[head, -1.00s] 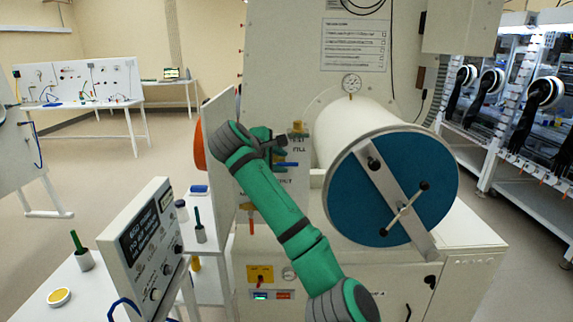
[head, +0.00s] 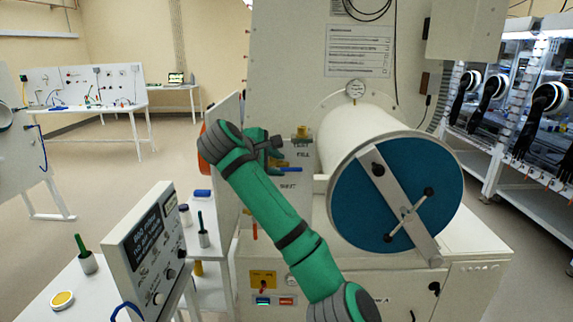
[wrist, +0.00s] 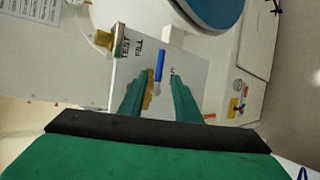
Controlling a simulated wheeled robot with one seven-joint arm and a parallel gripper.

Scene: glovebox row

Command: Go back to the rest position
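My green gripper (head: 275,148) is in front of the small white valve panel left of the big cylinder. In the wrist view my gripper (wrist: 157,95) has its two fingers apart, with a clear gap and nothing held between them. A blue valve handle (wrist: 159,62) shows just beyond the fingertips; it also shows in the head view (head: 289,169). A brass fitting (wrist: 112,42) sits beside the printed words TEST and FILL. My arm reaches up from the bottom of the head view and hides part of the panel.
The white cylinder with a blue door (head: 358,215) and a cross handle stands right of my arm. A tilted control box (head: 142,245) and a side table (head: 85,295) are at lower left. Open floor (head: 130,190) lies to the left. Gloveboxes (head: 515,110) line the right.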

